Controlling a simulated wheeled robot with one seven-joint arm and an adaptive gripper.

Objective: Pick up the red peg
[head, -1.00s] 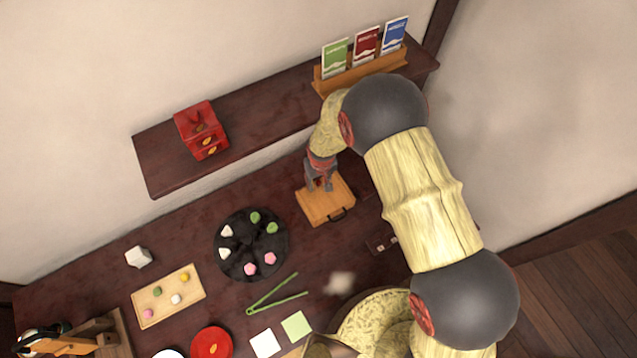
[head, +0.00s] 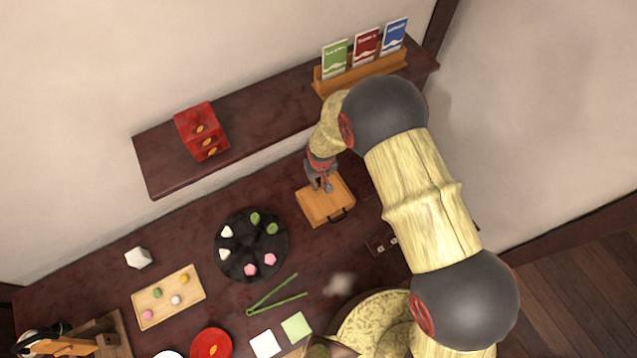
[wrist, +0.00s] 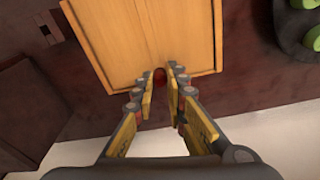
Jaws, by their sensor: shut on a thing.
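The red peg (wrist: 159,76) shows in the wrist view as a small dark red spot between my fingertips, at the edge of the wooden box. Most of it is hidden by the fingers, and I cannot make it out in the head view. My gripper (wrist: 161,84) is shut on the peg. In the head view, my gripper (head: 326,188) points down at the wooden box (head: 318,207), which has a dark handle on its near side. The box top also fills the upper middle of the wrist view (wrist: 135,35). I cannot tell whether the peg touches the box.
A black round plate (head: 233,266) with several sweets lies left of the box. Green tongs (head: 268,300) lie in front. The table between plate and box is bare.

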